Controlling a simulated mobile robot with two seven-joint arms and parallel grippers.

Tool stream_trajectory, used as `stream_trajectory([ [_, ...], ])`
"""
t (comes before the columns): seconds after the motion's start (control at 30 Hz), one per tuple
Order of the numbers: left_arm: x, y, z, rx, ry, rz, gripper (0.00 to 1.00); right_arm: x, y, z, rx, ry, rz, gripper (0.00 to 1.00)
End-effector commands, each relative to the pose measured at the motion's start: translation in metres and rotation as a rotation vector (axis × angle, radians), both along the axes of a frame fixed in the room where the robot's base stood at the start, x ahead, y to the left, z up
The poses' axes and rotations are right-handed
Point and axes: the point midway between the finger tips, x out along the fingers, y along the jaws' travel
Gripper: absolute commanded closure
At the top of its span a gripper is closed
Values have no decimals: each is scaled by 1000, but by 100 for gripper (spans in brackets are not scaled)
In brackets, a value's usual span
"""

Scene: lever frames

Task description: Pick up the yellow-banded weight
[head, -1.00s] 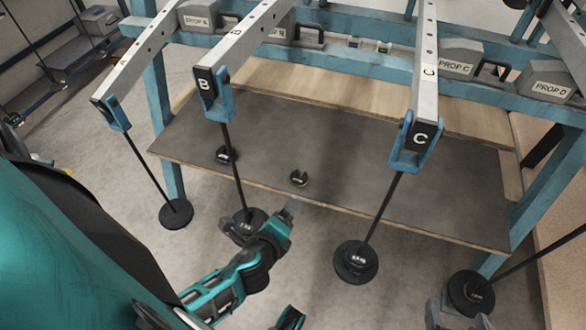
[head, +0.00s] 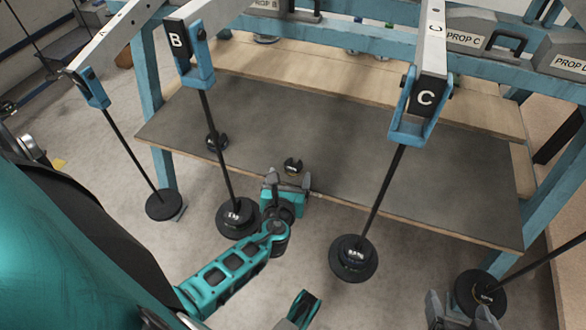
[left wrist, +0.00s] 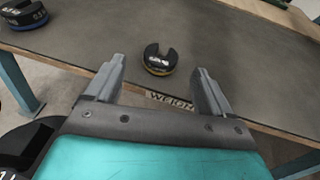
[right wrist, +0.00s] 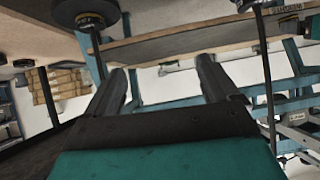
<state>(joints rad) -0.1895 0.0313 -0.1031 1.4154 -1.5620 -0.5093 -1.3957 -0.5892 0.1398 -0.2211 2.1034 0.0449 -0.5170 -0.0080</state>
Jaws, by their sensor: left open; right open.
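The yellow-banded weight (head: 293,166) is a small black slotted disc lying on the dark mat of the bench near its front edge. In the left wrist view the weight (left wrist: 160,60) shows its yellow band and its slot, between and beyond my open fingertips. My left gripper (head: 288,180) is open and empty at the bench's front edge, just short of the weight and apart from it. The left gripper (left wrist: 160,85) also shows in its own wrist view.
A blue-banded weight (left wrist: 24,14) lies to the left on the bench (head: 420,205). Lever B (head: 178,40) and lever C (head: 427,95) overhang the bench, with rods carrying black discs (head: 353,258) in front of it. The mat's middle right is clear.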

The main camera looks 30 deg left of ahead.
Motion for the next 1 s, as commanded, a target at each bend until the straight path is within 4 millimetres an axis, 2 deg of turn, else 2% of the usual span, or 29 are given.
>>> stream_trajectory([
  [0.33, 40, 16, -15, -1, -2, 1, 18, 0, 3, -14, 2, 11, 9, 12],
  [0.67, 47, 19, -16, -2, -1, 1, 18, 4, 5, -7, 7, -4, 13, 12],
  [1.0, 46, 19, -16, -2, -1, 1, 50, 3, 5, -9, 6, 0, 13, 12],
])
